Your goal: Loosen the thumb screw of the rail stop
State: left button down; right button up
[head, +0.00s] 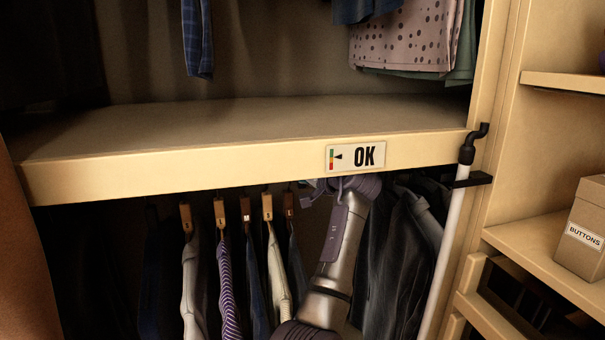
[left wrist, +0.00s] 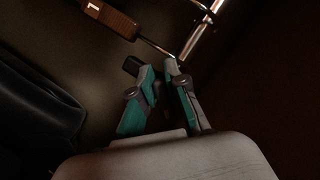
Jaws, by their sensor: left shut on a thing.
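In the head view my left arm rises from the bottom middle to just under the shelf's front board, and its gripper (head: 312,190) is mostly hidden by the wrist and the dark. In the left wrist view the teal and grey fingers of my left gripper (left wrist: 160,66) are close together near the metal rail (left wrist: 204,28). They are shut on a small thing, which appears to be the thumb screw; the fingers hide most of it. A black part (left wrist: 131,66) shows beside the left fingertip. The rail stop itself cannot be made out clearly. My right gripper is not in view.
Clothes on wooden hangers (head: 220,212) hang left of my arm, dark garments right. A white pole (head: 452,225) stands at right, near a BUTTONS box (head: 583,215).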

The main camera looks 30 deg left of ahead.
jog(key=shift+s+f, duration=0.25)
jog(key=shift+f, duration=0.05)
pick_arm(q)
jog(key=c, duration=1.2)
grip_release()
jog(key=shift+o, duration=0.2)
